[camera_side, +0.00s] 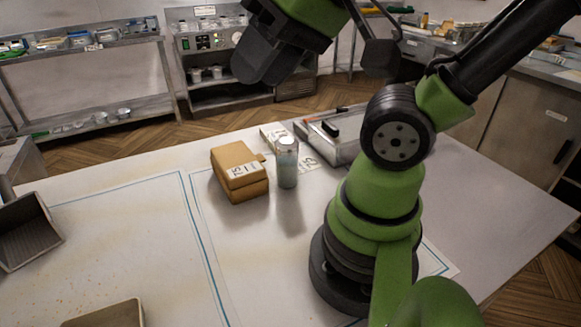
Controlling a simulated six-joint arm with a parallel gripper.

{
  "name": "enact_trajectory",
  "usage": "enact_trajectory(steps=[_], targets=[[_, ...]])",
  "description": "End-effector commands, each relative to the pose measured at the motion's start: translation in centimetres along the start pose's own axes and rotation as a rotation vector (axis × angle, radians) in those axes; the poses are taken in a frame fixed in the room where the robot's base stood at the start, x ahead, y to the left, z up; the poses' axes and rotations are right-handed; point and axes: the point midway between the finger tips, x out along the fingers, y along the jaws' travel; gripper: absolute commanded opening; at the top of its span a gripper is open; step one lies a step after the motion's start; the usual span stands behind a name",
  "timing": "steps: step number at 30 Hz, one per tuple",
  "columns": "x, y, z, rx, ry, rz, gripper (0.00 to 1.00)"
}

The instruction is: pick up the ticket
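Small white printed papers that look like tickets lie on the table: one (308,163) beside the jar, another printed white piece (271,135) behind it. A similar printed label (243,170) is on the brown box (230,158). I cannot tell which of these is the ticket. My gripper (262,62) is dark grey and hangs high above the table's far edge, at the top of the picture. It is well apart from the papers. Its fingertips are not clear enough to show whether it is open or shut.
A dark pan (28,235) is at the left and a brown tray (108,316) at the front. The blue-lined mat's middle is clear.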

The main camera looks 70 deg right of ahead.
Motion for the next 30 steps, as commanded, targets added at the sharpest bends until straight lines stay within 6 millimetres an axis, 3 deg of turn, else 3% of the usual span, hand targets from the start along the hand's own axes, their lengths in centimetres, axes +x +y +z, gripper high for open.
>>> enact_trajectory(steps=[8,14,18,24,30], targets=[[2.1,2.0,-6.9,0.052,-0.151,0.169,0.35],[5.5,6.6,-12.0,0.116,-0.304,0.285,0.35],[8.3,11.2,-14.3,0.176,-0.418,0.342,0.35],[12.7,19.5,-15.0,0.279,-0.582,0.392,0.35],[16.4,27.3,-12.6,0.389,-0.728,0.402,0.35]])
